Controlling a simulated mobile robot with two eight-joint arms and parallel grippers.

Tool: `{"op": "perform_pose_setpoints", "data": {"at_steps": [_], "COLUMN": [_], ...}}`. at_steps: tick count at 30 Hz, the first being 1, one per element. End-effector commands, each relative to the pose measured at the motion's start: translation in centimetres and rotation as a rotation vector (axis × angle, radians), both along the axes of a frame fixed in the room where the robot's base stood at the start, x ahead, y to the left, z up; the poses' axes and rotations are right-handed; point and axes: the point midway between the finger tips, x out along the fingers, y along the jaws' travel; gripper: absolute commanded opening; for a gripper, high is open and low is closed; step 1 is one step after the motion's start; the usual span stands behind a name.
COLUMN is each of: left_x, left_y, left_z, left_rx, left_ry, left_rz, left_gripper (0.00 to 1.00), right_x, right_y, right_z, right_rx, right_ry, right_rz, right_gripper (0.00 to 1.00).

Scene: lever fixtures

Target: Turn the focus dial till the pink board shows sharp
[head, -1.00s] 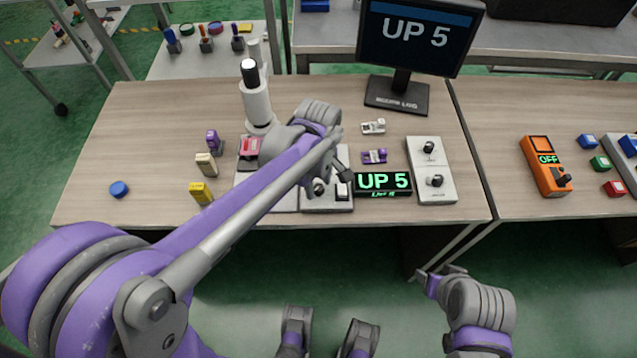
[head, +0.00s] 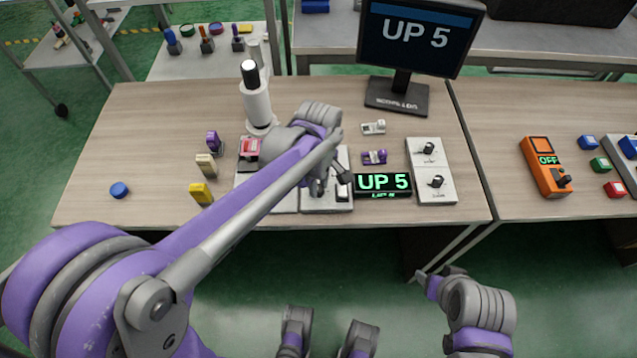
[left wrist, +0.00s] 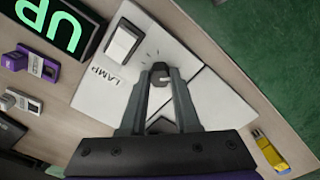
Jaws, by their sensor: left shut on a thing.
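A dark dial (left wrist: 160,74) stands on a light panel (left wrist: 185,60) beside a white rocker switch marked LAMP (left wrist: 123,42). My left gripper (left wrist: 161,76) is shut on this dial; in the head view the gripper (head: 319,186) hides most of it. The dial's own label is not readable. The pink board (head: 250,147) lies at the foot of the white microscope (head: 257,105), partly behind my left arm. A small display (head: 382,182) and the monitor (head: 415,32) both read UP 5. My right gripper (head: 440,277) is beyond the table's front edge, away from the panel; its opening is unclear.
A panel with two black knobs (head: 431,170) stands right of the small display. Purple (head: 374,157) and white (head: 373,127) pieces lie behind the display. Yellow (head: 201,193), beige and purple blocks and a blue disc (head: 119,190) are at left. An orange box (head: 545,165) reads OFF.

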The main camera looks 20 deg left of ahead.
Motion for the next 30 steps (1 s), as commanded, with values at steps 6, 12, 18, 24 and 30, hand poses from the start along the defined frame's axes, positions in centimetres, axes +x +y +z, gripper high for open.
{"op": "perform_pose_setpoints", "data": {"at_steps": [6,12,18,24,30], "left_x": [0.02,0.03,0.05,0.05,0.05], "left_y": [-0.01,-0.02,-0.04,-0.05,-0.07], "left_z": [0.04,0.05,0.06,0.06,0.06], "left_rx": [0.000,0.000,0.000,0.000,0.000], "left_ry": [0.000,0.000,0.000,0.000,0.000], "left_rz": [-0.101,-0.265,-0.455,-0.645,-0.835], "left_gripper": [0.00,0.00,0.00,0.00,0.00], "right_x": [0.01,0.02,0.04,0.05,0.06], "right_y": [0.00,0.00,0.00,0.00,0.00], "right_z": [0.19,0.41,0.62,0.78,0.93], "right_rx": [0.000,0.000,0.000,0.000,0.000], "right_ry": [-0.001,-0.001,-0.002,-0.002,-0.003], "right_rz": [0.000,0.000,0.000,0.000,0.000], "right_gripper": [0.60,0.60,0.60,0.60,0.60]}}
